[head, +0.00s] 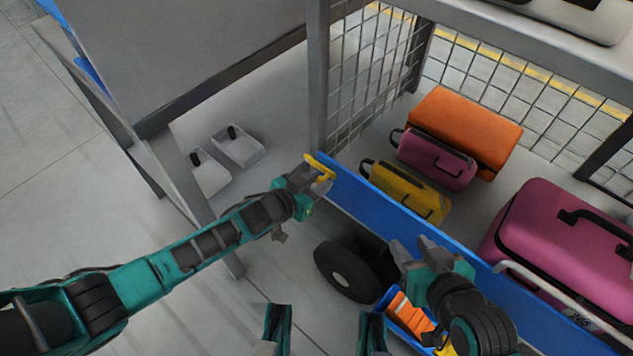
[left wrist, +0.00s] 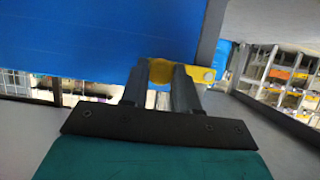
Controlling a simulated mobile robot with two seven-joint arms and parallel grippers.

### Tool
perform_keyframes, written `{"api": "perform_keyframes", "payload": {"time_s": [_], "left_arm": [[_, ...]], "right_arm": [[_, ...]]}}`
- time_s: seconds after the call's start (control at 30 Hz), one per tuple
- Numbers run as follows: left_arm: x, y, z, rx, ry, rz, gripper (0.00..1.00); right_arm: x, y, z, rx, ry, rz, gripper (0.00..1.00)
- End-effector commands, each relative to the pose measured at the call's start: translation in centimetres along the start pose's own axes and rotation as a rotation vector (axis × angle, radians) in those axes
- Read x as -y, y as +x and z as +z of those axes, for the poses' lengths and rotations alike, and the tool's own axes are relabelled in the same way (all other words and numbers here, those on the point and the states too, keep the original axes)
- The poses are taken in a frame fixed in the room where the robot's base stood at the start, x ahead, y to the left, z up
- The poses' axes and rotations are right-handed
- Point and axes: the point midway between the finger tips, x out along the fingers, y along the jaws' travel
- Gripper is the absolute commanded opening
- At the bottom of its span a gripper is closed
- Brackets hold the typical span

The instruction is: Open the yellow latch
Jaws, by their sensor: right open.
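The yellow latch (head: 320,166) sits at the left end of the blue side panel (head: 400,222) of a wheeled cage cart, by a grey post. My left gripper (head: 318,177) is at the latch. In the left wrist view the latch (left wrist: 160,72) fills the gap between the fingertips of my left gripper (left wrist: 162,76), with its yellow end (left wrist: 200,74) showing to the right of them. The fingers look shut on it and hide part of it. My right gripper (head: 420,246) is open and empty, in front of the blue panel, away from the latch.
Behind the panel lie a yellow case (head: 410,192), a small purple case (head: 437,160), an orange case (head: 468,128) and a large pink suitcase (head: 560,235). A black wheel (head: 348,272) is under the cart. A bin with orange items (head: 408,312) is below my right gripper.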

Motion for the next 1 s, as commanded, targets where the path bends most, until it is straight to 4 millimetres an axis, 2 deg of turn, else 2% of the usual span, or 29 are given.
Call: {"api": "perform_keyframes", "payload": {"time_s": [0.03,0.27,0.73,1.0], "left_arm": [[0.0,0.0,0.0,0.000,0.000,0.000,0.22],[0.0,0.0,0.0,0.000,0.000,0.000,0.00],[0.0,-0.1,-0.1,0.001,-0.011,0.006,0.00],[0.3,-0.5,-1.0,0.003,-0.119,0.050,0.00]], "right_arm": [[0.0,0.0,0.1,0.001,-0.002,0.000,0.43],[-0.1,0.1,0.4,0.008,-0.006,0.000,0.43],[-0.1,0.0,0.2,0.007,-0.006,0.001,0.43],[-0.3,-0.6,-0.9,-0.009,-0.007,0.007,0.43]]}}
